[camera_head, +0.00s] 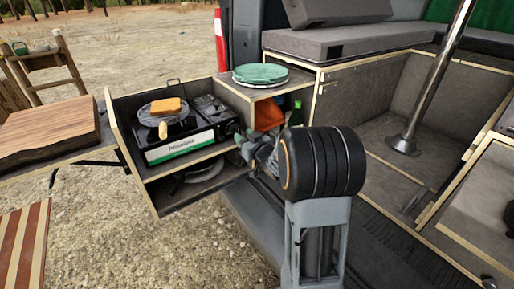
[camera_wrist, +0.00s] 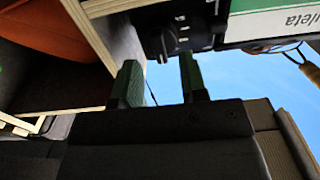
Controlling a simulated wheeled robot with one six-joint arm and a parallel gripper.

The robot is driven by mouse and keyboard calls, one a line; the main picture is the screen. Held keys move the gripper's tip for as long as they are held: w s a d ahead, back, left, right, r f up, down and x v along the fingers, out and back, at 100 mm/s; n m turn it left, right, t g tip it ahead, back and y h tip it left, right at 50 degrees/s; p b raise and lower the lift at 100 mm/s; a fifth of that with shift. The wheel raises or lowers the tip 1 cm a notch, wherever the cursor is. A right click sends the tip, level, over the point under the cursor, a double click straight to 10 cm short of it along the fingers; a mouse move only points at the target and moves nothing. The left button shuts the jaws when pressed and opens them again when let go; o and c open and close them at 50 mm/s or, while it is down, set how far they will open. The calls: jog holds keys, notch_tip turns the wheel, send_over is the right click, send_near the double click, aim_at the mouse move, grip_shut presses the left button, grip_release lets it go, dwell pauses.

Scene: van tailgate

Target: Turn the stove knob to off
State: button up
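The portable camping stove (camera_head: 180,146) sits on the upper shelf of the pull-out kitchen box, its white and green front facing out. In the wrist view the stove's front (camera_wrist: 270,22) shows at the top right. The black stove knob (camera_wrist: 168,42) is on the dark panel beside it. My gripper (camera_wrist: 160,62) is open, its two green fingers apart, with the knob just beyond and between the fingertips in the picture. I cannot tell whether they touch it. In the head view my gripper (camera_head: 246,142) is at the stove's right end, and my arm hides the knob.
A green round lid-like item (camera_head: 260,74) lies on the box top. An orange item (camera_head: 268,114) and a green bottle (camera_head: 296,114) stand in the cubby close to my gripper. The box's wooden edges surround the stove.

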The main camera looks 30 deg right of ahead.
jog(key=s+d, duration=0.1)
jog(key=s, duration=0.9)
jog(key=shift+s+d+p, duration=0.15)
jog(key=shift+s+p, duration=0.25)
jog(key=shift+p, duration=0.05)
jog(key=s+d+f+m+g+h+p, duration=0.2)
jog(key=s+d+f+m+g+h, duration=0.15)
jog(key=d+f+g+h, duration=0.35)
jog(key=s+a+r+g+y+p, duration=0.1)
jog(key=s+a+r+g+p, duration=0.1)
jog(key=s+a+r+p, duration=0.2)
jog(key=s+a+r+n+g+y+p, duration=0.1)
jog(key=s+a+r+p, duration=0.3)
jog(key=a+r+p, duration=0.4)
jog(key=s+a+r+n+g+y+p, duration=0.1)
jog(key=s+a+r+g+p, duration=0.3)
jog(key=a+r, duration=0.5)
notch_tip(320, 180, up, 4)
jog(key=shift+s+f+y+p, duration=0.15)
jog(key=shift+f+y+p, duration=0.1)
jog(key=shift+y+p, duration=0.65)
jog(key=shift+o, duration=0.3)
